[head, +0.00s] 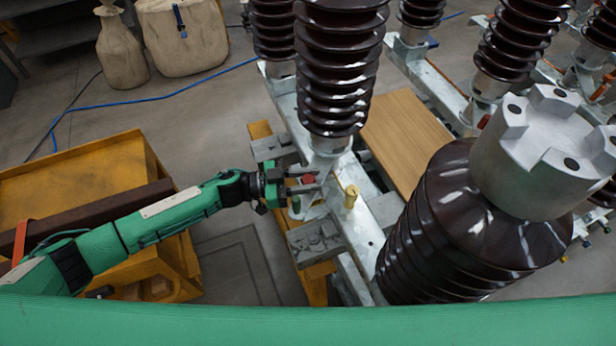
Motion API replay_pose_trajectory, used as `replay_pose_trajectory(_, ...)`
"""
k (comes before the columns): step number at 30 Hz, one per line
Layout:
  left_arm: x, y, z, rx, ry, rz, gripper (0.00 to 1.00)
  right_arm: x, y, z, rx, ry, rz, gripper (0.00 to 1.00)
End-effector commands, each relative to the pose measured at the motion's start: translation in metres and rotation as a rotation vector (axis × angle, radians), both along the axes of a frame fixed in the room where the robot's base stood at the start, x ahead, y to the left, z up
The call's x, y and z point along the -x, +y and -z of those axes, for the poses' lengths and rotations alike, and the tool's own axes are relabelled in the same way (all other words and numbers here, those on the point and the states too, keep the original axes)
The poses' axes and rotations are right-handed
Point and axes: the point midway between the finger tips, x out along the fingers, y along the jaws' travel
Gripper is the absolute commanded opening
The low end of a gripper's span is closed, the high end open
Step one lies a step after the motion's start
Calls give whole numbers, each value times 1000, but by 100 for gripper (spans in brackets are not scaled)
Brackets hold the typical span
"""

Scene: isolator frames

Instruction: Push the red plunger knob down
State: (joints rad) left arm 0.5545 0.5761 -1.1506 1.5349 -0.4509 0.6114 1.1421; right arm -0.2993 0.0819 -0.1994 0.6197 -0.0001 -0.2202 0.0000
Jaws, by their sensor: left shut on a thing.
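The red plunger knob (308,179) shows as a small red spot at the frame's middle, at the foot of the brown insulator. My left gripper (304,181) reaches it from the left. Its two grey fingers lie on either side of the knob and are shut on it. The fingers hide part of the knob, and its shaft below is hard to make out. My right gripper is not in view.
A yellow peg (350,196) stands on the pale metal frame (367,225) just right of the knob. Ribbed brown insulators (340,65) rise behind and to the right. A wooden board (405,130) lies behind. A yellow cart (90,165) stands left, under my left arm.

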Motion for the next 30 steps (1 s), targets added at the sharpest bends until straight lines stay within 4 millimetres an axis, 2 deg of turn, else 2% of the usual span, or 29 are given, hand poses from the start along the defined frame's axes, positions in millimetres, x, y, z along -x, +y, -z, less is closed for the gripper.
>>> replay_pose_trajectory(2, 2, 1, 6, -9, 4, -1, 0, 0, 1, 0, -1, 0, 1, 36)
replay_pose_trajectory(3, 2, 1, 6, -10, 4, -1, 33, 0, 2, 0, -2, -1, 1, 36)
replay_pose_trajectory(6, 2, 1, 6, -9, 4, -1, 52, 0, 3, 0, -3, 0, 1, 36)
replay_pose_trajectory(14, 1, 1, 4, -7, 3, -1, 52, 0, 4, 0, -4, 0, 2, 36)
replay_pose_trajectory(18, 2, 9, 5, -8, 2, -2, 52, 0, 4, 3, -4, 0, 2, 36)
replay_pose_trajectory(23, 5, 33, 7, -10, 1, -3, 52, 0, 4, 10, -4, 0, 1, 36)
replay_pose_trajectory(30, 12, 86, 8, -10, 3, -3, 52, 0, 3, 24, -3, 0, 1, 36)
